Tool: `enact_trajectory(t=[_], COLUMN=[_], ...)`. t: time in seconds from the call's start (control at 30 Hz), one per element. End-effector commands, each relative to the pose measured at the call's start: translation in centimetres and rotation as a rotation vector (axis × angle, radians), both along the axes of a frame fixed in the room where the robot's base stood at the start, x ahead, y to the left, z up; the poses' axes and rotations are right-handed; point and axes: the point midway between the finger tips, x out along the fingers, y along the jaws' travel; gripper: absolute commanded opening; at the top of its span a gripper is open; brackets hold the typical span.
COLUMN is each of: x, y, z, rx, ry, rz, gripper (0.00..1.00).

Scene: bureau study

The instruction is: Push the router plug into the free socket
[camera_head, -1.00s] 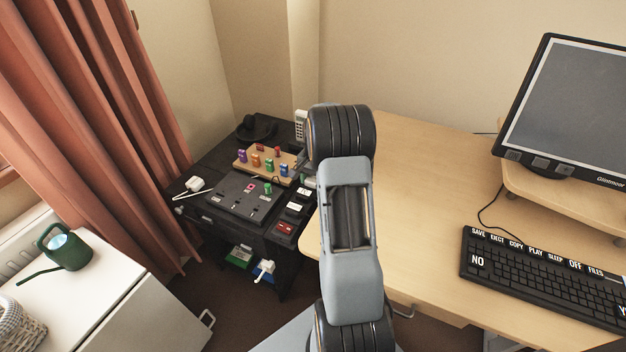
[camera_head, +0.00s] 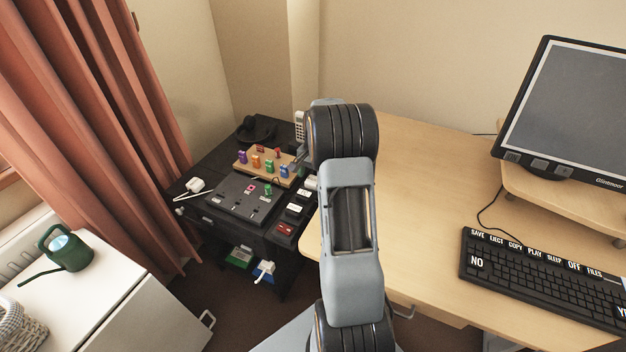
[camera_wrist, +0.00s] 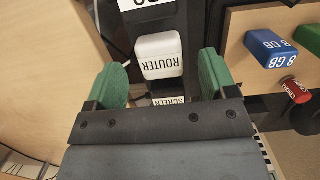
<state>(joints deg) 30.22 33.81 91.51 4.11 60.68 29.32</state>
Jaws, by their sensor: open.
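The router plug (camera_wrist: 160,54) is a white block marked ROUTER in the wrist view. It sits on a black strip between the green fingertips of my gripper (camera_wrist: 167,75), which are apart with gaps on both sides. In the head view my gripper (camera_head: 298,160) is largely hidden behind my arm, over the right side of the dark cabinet. A white block there, probably the router plug (camera_head: 311,182), shows beside my arm. A black panel (camera_head: 225,196) with slots and a green piece lies on the cabinet. I cannot tell which socket is free.
A wooden rack (camera_head: 245,166) with coloured pieces stands behind the panel; its blue 8 GB block (camera_wrist: 270,48) is close right of my gripper. A SCREEN label (camera_wrist: 168,101) lies below the router plug. The desk (camera_head: 430,190) borders the cabinet. A white adapter (camera_head: 195,184) lies left.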

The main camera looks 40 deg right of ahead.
Motion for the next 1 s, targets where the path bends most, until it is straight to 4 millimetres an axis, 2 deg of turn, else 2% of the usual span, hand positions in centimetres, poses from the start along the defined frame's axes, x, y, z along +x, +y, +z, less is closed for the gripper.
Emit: enact_trajectory(t=[0.03, 0.2, 0.5, 0.77, 0.97, 1.0], x=[0.1, 0.3, 0.6, 0.6, 0.9, 0.8], y=[-0.2, -0.6, -1.0, -1.2, -1.3, -1.3], z=[1.3, 4.9, 9.5, 10.9, 10.9, 10.3], rx=[-0.003, -0.003, -0.001, 0.0, -0.007, -0.01], ry=[-0.004, -0.004, -0.002, 0.0, -0.017, -0.024], rz=[0.0, 0.0, -0.001, 0.0, 0.041, 0.078], gripper=[0.78, 0.78, 0.78, 0.78, 0.78, 0.78])
